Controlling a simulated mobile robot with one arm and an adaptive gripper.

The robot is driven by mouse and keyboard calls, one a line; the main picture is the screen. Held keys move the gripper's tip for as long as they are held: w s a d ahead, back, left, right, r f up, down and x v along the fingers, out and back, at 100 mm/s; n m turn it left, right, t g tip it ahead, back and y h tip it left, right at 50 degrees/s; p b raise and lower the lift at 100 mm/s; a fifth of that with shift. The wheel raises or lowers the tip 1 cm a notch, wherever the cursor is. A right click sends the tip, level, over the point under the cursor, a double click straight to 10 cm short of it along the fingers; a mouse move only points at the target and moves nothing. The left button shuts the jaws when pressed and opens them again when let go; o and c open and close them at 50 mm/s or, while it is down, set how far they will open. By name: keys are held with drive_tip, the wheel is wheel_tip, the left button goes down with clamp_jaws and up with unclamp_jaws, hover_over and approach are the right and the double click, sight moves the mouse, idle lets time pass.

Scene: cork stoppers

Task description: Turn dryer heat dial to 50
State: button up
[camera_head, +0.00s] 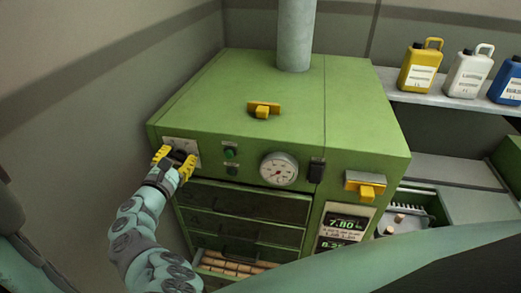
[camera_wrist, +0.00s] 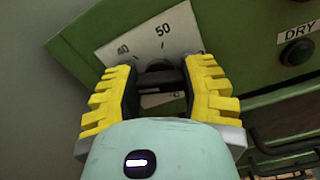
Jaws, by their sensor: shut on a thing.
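The green dryer (camera_head: 260,95) fills the middle of the head view. Its heat dial is a dark knob (camera_wrist: 168,83) on a pale scale plate (camera_head: 193,145) at the upper left of the dryer front. In the wrist view the plate shows 40 at left, 50 near the top and °C below. My gripper (camera_head: 174,158), with yellow ribbed fingers, is shut on the dial, one finger on each side. It also shows in the wrist view (camera_wrist: 162,70). The fingers hide part of the scale. I cannot tell exactly where the dial's pointer stands.
Right of the dial are a green button (camera_head: 230,152), a round gauge (camera_head: 278,169) and a dark switch (camera_head: 316,171). Drawers (camera_head: 250,203) lie below. In the wrist view a DRY-labelled button (camera_wrist: 297,52) is at right. A grey wall stands close at left.

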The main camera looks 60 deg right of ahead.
drive_tip(key=m+b, duration=0.4)
drive_tip(key=shift+f+m, duration=0.3)
drive_tip(key=shift+f, duration=0.05)
drive_tip(key=m+b, duration=0.5)
drive_tip(key=shift+s+d+m, duration=0.1)
drive_tip(key=shift+m, duration=0.2)
drive_tip(key=m+b, duration=0.5)
drive_tip(key=shift+b, duration=0.3)
drive_tip(key=m+b, duration=0.3)
drive_tip(key=shift+r+m+b, duration=0.2)
drive_tip(key=shift+m+b, duration=0.65)
drive_tip(key=shift+m, duration=0.25)
drive_tip(key=o, duration=1.2)
